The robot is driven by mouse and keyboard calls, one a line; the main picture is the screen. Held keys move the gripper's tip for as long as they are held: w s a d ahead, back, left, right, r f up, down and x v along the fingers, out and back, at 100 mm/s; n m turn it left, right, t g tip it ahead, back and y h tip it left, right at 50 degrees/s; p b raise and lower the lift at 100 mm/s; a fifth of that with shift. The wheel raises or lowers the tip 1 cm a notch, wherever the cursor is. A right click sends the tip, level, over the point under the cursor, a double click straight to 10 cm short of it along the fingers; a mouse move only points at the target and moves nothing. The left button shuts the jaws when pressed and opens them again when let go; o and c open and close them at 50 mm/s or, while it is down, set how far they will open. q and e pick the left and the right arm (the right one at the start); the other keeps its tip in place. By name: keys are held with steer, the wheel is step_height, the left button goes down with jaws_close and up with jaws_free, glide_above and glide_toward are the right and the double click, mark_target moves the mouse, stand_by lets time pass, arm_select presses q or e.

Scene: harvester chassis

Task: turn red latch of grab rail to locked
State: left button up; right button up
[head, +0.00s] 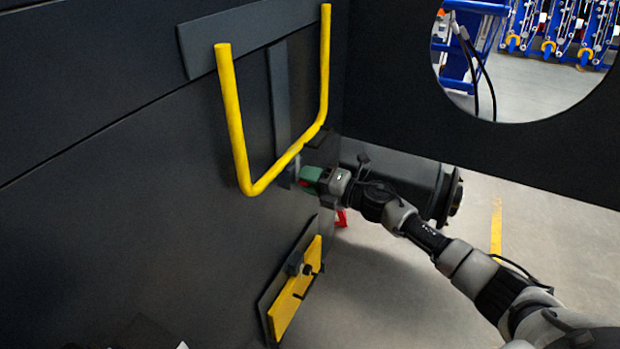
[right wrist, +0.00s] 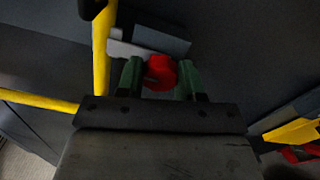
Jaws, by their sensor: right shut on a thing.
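The yellow grab rail (head: 237,120) is a U-shaped bar on the dark chassis wall. It also shows in the right wrist view (right wrist: 101,55), left of the jaws. The red latch (right wrist: 161,72) is a round red knob near the rail, in front of a grey bracket (right wrist: 160,40). My right gripper (head: 303,180) reaches to the lower part of the rail from the right. In the right wrist view its green fingers (right wrist: 160,78) stand on either side of the red latch and are shut on it. In the head view the latch is mostly hidden by the gripper. My left gripper is not in view.
A yellow plate (head: 290,305) with dark fittings juts out below the rail. A red part (head: 341,217) shows low behind my right gripper. A dark cylinder (head: 410,186) lies behind my right arm. A dark panel (head: 400,110) with a round opening stands behind. Bare floor lies to the right.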

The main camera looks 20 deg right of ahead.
stand_by(0.3)
steer(key=o, duration=0.9)
steer(key=shift+o, duration=0.2)
steer(key=b+v, duration=0.4)
steer(key=v, duration=0.6)
steer(key=shift+s+d+b, duration=0.25)
steer(key=shift+d+b, duration=0.1)
steer(key=shift+f, duration=0.1)
